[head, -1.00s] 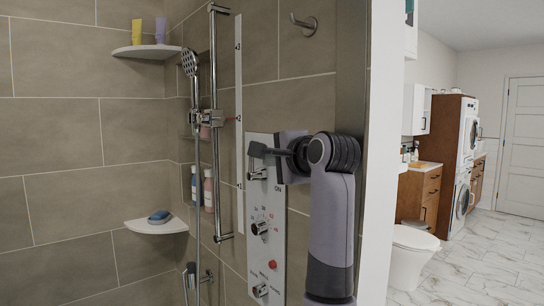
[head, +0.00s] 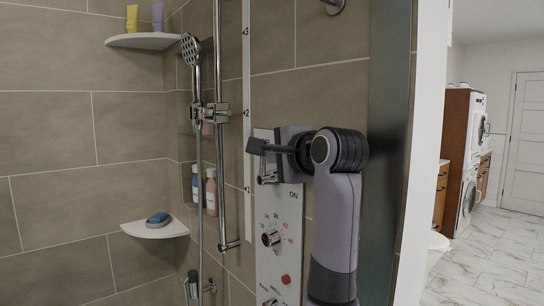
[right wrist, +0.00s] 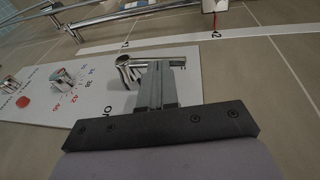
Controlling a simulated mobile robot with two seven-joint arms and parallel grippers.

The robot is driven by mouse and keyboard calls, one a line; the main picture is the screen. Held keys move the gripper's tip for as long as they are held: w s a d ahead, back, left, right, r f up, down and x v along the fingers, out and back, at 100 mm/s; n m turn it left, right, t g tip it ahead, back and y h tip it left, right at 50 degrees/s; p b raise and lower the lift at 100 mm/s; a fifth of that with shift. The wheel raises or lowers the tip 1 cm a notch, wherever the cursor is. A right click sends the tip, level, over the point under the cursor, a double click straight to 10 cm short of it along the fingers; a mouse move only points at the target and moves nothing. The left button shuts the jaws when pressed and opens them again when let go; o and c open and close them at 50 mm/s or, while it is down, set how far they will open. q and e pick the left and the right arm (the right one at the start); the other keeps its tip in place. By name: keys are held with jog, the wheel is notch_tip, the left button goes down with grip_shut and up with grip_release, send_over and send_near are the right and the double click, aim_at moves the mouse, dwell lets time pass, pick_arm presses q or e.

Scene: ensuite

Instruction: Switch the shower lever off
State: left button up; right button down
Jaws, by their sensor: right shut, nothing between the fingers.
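The chrome shower lever (head: 265,174) sits near the top of the white control panel (head: 266,215), above the "ON" mark. In the right wrist view the lever (right wrist: 128,68) has its bar running right, toward a partly covered letter "F". My right gripper (head: 250,146) is shut and empty, in front of the panel's top and just above the lever's base in the picture. Its shut fingers (right wrist: 162,80) overlap the lever bar in the wrist view and hide part of it. I cannot tell whether they touch it. My left gripper is not in view.
A lower knob (head: 270,238) and a red button (head: 285,280) are on the panel below. The shower rail (head: 220,160) with hand shower (head: 190,50) stands close on the left. A corner shelf (head: 155,228) holds a blue item. A glass edge (head: 388,150) is right of my arm.

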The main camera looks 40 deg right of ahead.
dwell(0.3)
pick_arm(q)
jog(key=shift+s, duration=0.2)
pick_arm(e)
jog(key=shift+w+r, duration=0.6)
